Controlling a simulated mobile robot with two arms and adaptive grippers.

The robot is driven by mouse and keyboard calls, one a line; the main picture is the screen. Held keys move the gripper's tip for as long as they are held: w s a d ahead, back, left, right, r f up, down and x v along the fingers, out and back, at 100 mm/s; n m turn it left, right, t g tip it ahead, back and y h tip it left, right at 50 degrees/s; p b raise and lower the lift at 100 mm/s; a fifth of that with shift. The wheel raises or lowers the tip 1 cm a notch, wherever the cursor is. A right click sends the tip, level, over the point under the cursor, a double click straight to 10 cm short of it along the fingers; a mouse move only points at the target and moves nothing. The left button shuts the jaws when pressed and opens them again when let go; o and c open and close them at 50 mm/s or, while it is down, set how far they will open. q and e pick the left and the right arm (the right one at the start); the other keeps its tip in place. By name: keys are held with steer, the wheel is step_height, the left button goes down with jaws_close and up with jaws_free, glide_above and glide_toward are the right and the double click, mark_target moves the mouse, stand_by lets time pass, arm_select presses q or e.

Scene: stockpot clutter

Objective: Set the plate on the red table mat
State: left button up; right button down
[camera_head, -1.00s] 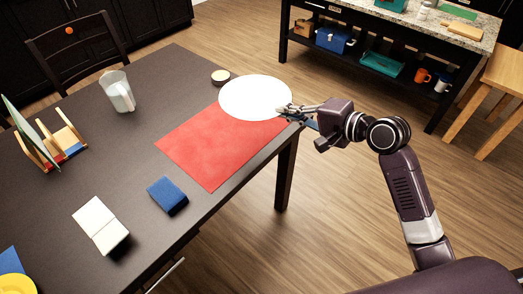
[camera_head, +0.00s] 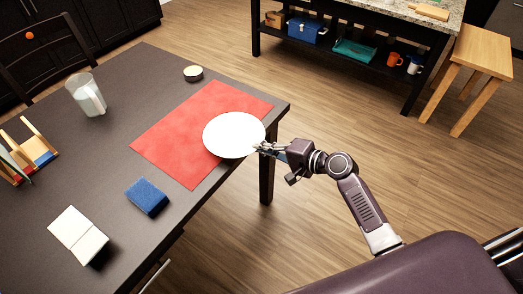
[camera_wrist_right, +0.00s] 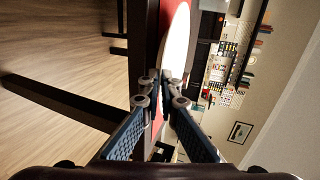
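The white round plate (camera_head: 234,134) is over the right part of the red table mat (camera_head: 186,126), with its right edge near the table's edge. I cannot tell whether it touches the mat or is held just above it. My right gripper (camera_head: 262,148) is shut on the plate's right rim. In the right wrist view, the gripper's fingertips (camera_wrist_right: 162,80) close on the near rim of the plate (camera_wrist_right: 175,40), with the red mat beside it. My left gripper is not in view.
A glass pitcher (camera_head: 89,97), a small round tin (camera_head: 193,73), a blue sponge-like block (camera_head: 147,197), a white open case (camera_head: 77,235) and a wooden rack (camera_head: 28,152) stand on the dark table (camera_head: 140,80). A wooden stool (camera_head: 475,70) is far right.

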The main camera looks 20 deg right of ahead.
steer(key=shift+f, duration=0.5)
steer(key=c, duration=2.6)
jaws_free()
steer(key=shift+f, duration=0.2)
steer(key=shift+c, duration=0.2)
steer(key=o, duration=0.5)
